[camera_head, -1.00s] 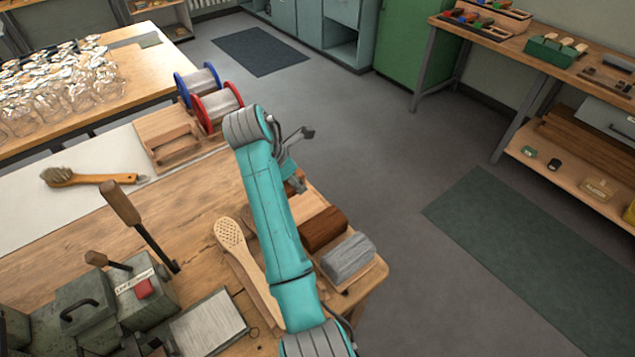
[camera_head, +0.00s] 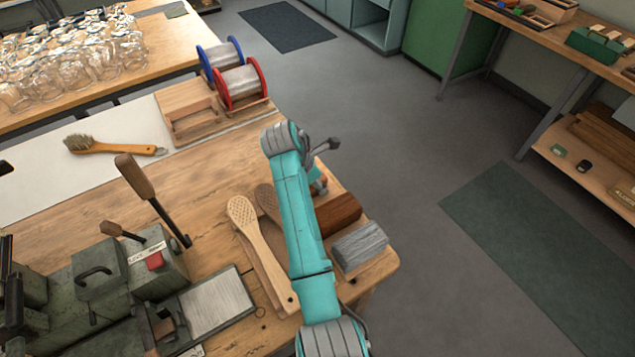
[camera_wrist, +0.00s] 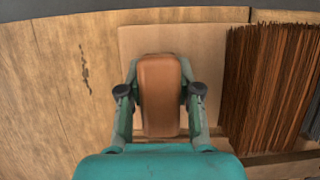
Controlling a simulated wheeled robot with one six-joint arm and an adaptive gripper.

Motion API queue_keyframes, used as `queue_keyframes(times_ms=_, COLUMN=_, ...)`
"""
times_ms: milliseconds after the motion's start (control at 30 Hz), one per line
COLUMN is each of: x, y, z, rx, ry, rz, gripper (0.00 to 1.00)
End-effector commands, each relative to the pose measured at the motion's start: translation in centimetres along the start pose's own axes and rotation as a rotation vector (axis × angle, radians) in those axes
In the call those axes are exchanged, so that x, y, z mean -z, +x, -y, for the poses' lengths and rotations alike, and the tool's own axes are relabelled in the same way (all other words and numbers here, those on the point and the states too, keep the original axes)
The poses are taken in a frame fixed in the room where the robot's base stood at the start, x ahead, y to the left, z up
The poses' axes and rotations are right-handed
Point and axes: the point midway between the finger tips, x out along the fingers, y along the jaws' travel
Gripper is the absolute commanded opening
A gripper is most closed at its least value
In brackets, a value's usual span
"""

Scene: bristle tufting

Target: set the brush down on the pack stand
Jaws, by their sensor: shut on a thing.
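My gripper (camera_wrist: 160,92) is shut on a smooth brown rounded block, seen from above, which I take to be the brush (camera_wrist: 159,105). Its underside and any bristles are hidden. It is over a pale flat board, seemingly part of the pack stand (camera_wrist: 212,42), left of a brown bristle bundle (camera_wrist: 268,85). I cannot tell whether the brush touches the board. In the head view my arm hides most of the gripper, and a bit of orange-brown shows (camera_head: 320,185). The brown bundle (camera_head: 340,213) and a grey bundle (camera_head: 360,246) stand right of my arm.
Perforated wooden paddles (camera_head: 245,215) lie left of my arm. A green machine (camera_head: 150,258) with an upright lever stands farther left. A handled brush (camera_head: 100,147) lies on a white surface. Wire spools (camera_head: 240,85) stand at the back. The bench edge is close on the right.

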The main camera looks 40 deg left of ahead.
Motion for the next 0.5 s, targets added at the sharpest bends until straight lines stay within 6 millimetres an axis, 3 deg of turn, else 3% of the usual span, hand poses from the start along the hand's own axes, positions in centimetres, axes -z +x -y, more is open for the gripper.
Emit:
queue_keyframes(times_ms=333, x=0.1, y=0.25, z=-0.05, rx=-0.002, ry=0.001, rz=0.0, gripper=0.01)
queue_keyframes(times_ms=367, x=0.11, y=0.29, z=-0.05, rx=-0.002, ry=0.001, rz=0.0, gripper=0.36)
queue_keyframes(times_ms=433, x=0.09, y=0.26, z=-0.05, rx=-0.002, ry=0.001, rz=0.001, gripper=0.54)
queue_keyframes(times_ms=500, x=0.09, y=0.26, z=-0.05, rx=-0.002, ry=0.001, rz=0.0, gripper=0.59)
